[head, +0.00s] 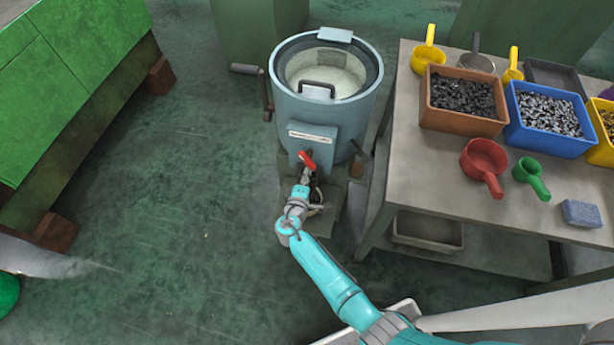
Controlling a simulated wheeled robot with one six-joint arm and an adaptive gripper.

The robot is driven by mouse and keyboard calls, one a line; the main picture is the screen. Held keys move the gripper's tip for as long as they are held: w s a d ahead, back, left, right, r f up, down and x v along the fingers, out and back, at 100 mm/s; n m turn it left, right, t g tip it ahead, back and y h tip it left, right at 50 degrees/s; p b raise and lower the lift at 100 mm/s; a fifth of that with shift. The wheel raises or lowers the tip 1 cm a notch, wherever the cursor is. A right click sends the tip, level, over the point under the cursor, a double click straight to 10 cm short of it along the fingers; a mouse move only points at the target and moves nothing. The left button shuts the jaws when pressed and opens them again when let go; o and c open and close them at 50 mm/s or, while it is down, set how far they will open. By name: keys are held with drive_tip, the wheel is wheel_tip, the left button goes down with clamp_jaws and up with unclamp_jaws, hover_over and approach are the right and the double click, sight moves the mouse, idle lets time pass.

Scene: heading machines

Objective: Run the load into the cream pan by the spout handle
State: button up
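The grey-blue round machine (359,105) stands upright, with a pale load (340,68) visible through its open top. Its red spout handle (307,160) sticks out low on the front, under a box with a white label. My gripper (305,171) is at the handle, its tips touching or just in front of it. The fingers are too small to tell whether they are open or shut. A cream rim, seemingly the cream pan (317,209), shows low beneath the spout, mostly hidden by my gripper and wrist. I cannot see what is in it.
A grey table (408,165) stands close on the right, with orange (460,122), blue (547,147) and yellow bins of small parts, coloured scoops and a blue-grey block (581,213). A green machine (60,80) stands at left. The floor between is open.

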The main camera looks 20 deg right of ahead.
drive_tip(key=v, duration=1.2)
idle(0.5)
drive_tip(key=s+d+f+m+g+y, duration=0.1)
drive_tip(key=s+d+f+y, duration=0.2)
drive_tip(key=s, duration=0.9)
drive_tip(key=s+d+m+g+y, duration=0.15)
drive_tip(key=s+y, duration=0.35)
drive_tip(key=s, duration=0.7)
drive_tip(key=s+r+m+t, duration=0.2)
drive_tip(key=s+r+m, duration=0.2)
drive_tip(key=r, duration=0.9)
drive_tip(key=s+r+m+t+y, duration=0.1)
drive_tip(key=s+r+m, duration=0.3)
drive_tip(key=s+r, duration=0.5)
wheel_tip(320, 180, up, 6)
drive_tip(key=shift+s+f+t, duration=0.15)
drive_tip(key=shift+f+t, duration=0.05)
drive_tip(key=shift+t, duration=0.65)
